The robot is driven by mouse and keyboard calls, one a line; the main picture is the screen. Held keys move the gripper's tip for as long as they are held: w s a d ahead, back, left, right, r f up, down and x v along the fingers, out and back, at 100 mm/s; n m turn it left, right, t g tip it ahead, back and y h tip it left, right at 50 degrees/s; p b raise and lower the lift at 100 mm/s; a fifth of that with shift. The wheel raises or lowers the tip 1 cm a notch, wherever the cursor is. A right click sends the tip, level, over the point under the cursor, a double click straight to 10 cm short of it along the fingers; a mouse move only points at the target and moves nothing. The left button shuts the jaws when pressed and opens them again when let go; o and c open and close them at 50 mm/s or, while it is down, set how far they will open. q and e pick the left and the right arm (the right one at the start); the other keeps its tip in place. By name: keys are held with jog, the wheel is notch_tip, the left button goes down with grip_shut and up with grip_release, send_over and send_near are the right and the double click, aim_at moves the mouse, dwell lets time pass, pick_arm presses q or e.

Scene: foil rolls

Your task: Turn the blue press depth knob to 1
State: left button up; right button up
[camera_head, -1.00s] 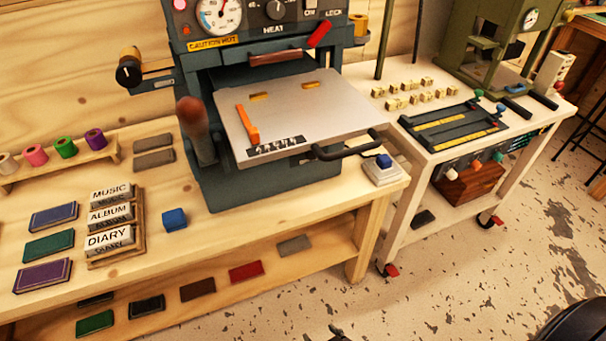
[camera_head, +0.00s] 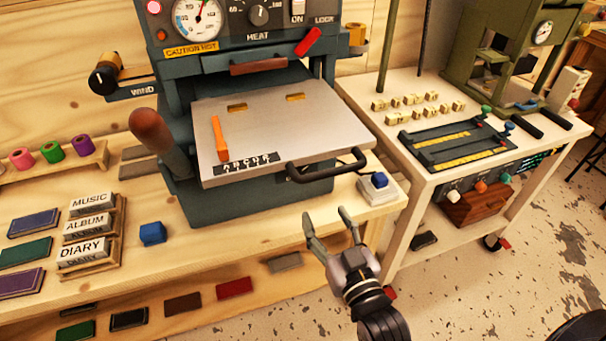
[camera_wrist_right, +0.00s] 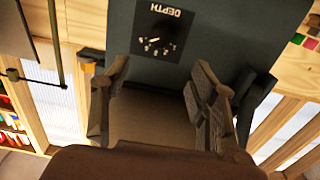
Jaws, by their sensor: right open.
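The blue press (camera_head: 260,205) stands on the wooden bench, its silver plate (camera_head: 280,125) pulled out in front. Its depth knob (camera_wrist_right: 162,32) is a small dark dial on a black panel with white marks, under an upside-down DEPTH label in the right wrist view. I cannot read which number it points to. The panel does not show in the head view. My right gripper (camera_head: 328,215) is open and empty in front of the bench's right end. In the right wrist view its fingers (camera_wrist_right: 162,78) are spread below the dial, apart from it. My left gripper is out of view.
A black handle (camera_head: 325,170) sticks out in front of the plate. A blue button on a white base (camera_head: 378,190) sits at the bench's right end. A blue block (camera_head: 152,233) lies at left. A white cart (camera_head: 400,225) stands on the right, with a floor gap between.

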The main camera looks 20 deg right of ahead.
aim_at(301, 171)
jog(key=w, duration=1.4)
jog(key=shift+w+a+p, duration=0.1)
jog(key=shift+a+p, duration=0.2)
jog(key=shift+p, duration=0.1)
jog(key=shift+c, duration=0.5)
jog(key=c, duration=1.1)
